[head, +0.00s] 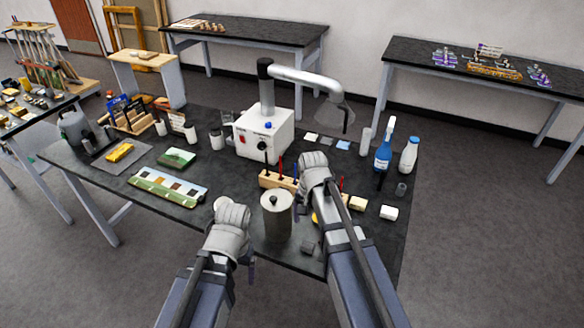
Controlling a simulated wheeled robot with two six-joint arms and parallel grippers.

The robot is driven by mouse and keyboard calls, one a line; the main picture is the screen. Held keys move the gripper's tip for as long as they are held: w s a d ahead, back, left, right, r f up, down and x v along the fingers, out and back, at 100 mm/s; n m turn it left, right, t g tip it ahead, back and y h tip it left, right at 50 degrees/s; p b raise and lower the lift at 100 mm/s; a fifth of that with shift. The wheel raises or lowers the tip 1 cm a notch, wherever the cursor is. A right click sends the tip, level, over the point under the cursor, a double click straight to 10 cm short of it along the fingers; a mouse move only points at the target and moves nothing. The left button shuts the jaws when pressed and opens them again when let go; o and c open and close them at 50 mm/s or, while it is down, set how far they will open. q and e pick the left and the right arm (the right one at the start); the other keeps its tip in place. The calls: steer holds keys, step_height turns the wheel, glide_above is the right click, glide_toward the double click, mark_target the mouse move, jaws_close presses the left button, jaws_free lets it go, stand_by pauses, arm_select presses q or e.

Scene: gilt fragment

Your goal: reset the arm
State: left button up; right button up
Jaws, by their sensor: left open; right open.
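My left gripper (232,214) is over the front edge of the dark worktable (330,150), left of a grey metal canister (277,216). My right gripper (314,163) reaches further over the table, in front of a white box unit and above a wooden tool rack (272,180). Both grippers are open, and I see nothing held in either. Their fingertips are largely hidden behind the grey wrist housings. A silver jointed extraction arm (305,76) rises from behind the white box unit (264,134) and bends down at the right to a hood (341,112).
A blue spray bottle (383,152) and a white bottle (409,154) stand at the right. A swatch strip (167,187), green pad (178,157) and grey mat (103,162) lie at the left. Small blocks (388,213) lie near the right gripper. Other tables stand behind.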

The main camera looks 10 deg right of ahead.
mark_target(308, 245)
step_height(308, 245, down, 12)
steer(key=b, duration=1.2)
steer(key=shift+f, duration=0.1)
